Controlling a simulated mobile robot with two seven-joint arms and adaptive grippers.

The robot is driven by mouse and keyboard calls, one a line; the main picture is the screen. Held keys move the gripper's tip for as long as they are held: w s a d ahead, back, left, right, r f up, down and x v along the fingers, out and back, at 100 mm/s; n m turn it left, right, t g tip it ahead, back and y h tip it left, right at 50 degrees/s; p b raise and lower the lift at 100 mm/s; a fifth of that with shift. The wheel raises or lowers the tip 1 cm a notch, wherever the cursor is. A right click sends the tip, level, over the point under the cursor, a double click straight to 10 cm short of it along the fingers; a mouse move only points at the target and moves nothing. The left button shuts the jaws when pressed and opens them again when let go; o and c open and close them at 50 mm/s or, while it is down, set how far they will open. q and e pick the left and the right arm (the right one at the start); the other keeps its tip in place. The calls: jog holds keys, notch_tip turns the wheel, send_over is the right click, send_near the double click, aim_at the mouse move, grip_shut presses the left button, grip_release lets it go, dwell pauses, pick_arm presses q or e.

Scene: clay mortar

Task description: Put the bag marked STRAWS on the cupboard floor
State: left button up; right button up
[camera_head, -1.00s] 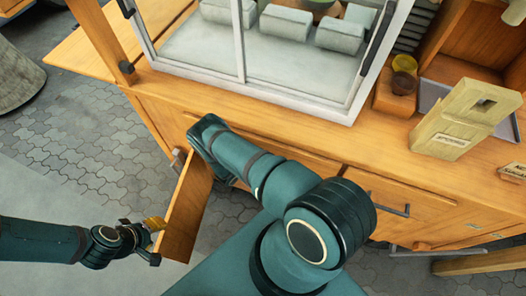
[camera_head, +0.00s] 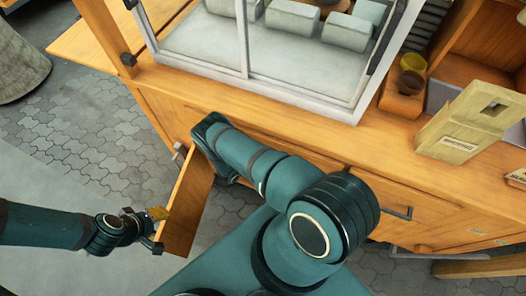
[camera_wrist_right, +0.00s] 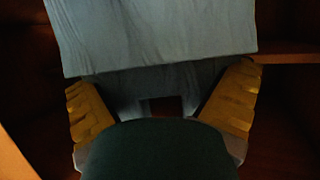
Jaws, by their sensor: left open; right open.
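A pale grey-blue bag (camera_wrist_right: 155,35) fills the upper middle of the right wrist view, in a dark wooden space. No marking shows on it, so I cannot tell whether it reads STRAWS. My right gripper (camera_wrist_right: 160,105) is open, its yellow fingers on either side below the bag's front edge. In the head view my right arm reaches into the cupboard behind the open door (camera_head: 187,205); that gripper and the cupboard floor are hidden there. My left gripper (camera_head: 156,230) is open beside the door's outer edge; contact is unclear.
A glass case (camera_head: 300,95) with several grey blocks stands on the wooden counter (camera_head: 385,130). A tan labelled box (camera_head: 470,125) and stacked cups (camera_head: 411,75) stand at the right. A drawer handle (camera_head: 396,212) juts out below. Paving lies clear at the left.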

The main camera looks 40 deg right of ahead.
jog(key=p+v, duration=0.1)
jog(key=v, duration=1.1)
jog(key=shift+r, duration=0.2)
